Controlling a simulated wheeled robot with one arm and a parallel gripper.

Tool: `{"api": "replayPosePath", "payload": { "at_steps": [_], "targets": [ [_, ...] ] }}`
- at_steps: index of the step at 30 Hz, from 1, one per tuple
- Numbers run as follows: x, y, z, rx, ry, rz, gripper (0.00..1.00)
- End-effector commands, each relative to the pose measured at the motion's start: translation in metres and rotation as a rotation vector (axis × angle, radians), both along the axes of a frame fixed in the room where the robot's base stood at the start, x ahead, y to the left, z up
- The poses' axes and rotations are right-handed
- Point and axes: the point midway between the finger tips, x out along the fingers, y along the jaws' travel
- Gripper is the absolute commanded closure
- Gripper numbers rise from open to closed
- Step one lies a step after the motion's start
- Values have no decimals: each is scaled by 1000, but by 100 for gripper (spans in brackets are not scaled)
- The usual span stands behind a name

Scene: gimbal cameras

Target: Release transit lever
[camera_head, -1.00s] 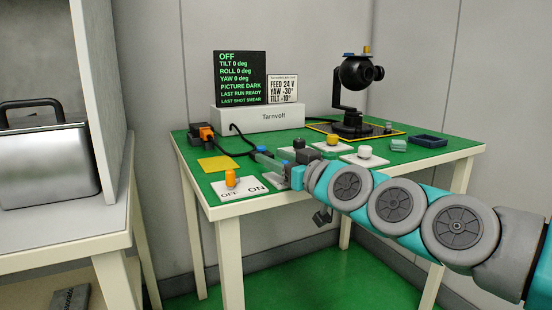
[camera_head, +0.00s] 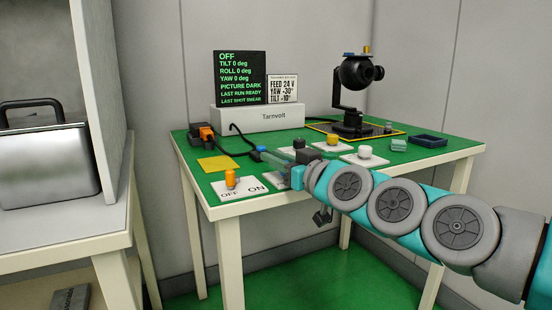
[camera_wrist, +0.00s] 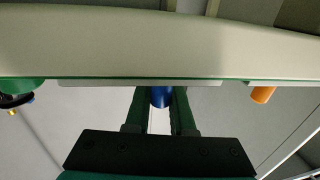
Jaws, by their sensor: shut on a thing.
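My gripper (camera_head: 276,158) reaches over the front of the green table (camera_head: 395,160) from the right. In the wrist view its two dark fingers (camera_wrist: 160,112) are shut on a blue lever handle (camera_wrist: 160,97), beside the edge of a white plate (camera_wrist: 100,83). In the head view a small blue tip (camera_head: 261,149) shows at the far end of the fingers. The fingers hide most of the handle and its base; no label on it can be read. A black gimbal camera (camera_head: 358,74) stands upright at the back right.
An orange OFF/ON switch (camera_head: 230,178) sits at the front left. Yellow (camera_head: 332,138) and white (camera_head: 365,152) knobs stand behind my gripper. The display (camera_head: 240,78) reads OFF, PICTURE DARK. A cable, a yellow pad (camera_head: 215,163) and a blue tray (camera_head: 430,140) lie nearby.

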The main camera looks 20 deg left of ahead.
Motion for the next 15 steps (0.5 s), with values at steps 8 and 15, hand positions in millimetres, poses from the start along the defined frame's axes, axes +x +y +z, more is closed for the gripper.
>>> {"api": "replayPosePath", "payload": {
  "at_steps": [8, 15],
  "targets": [
    [-1, 2, 3, -4, -3, -65, 100],
    [2, 1, 2, 1, -2, -104, 100]
  ]
}}
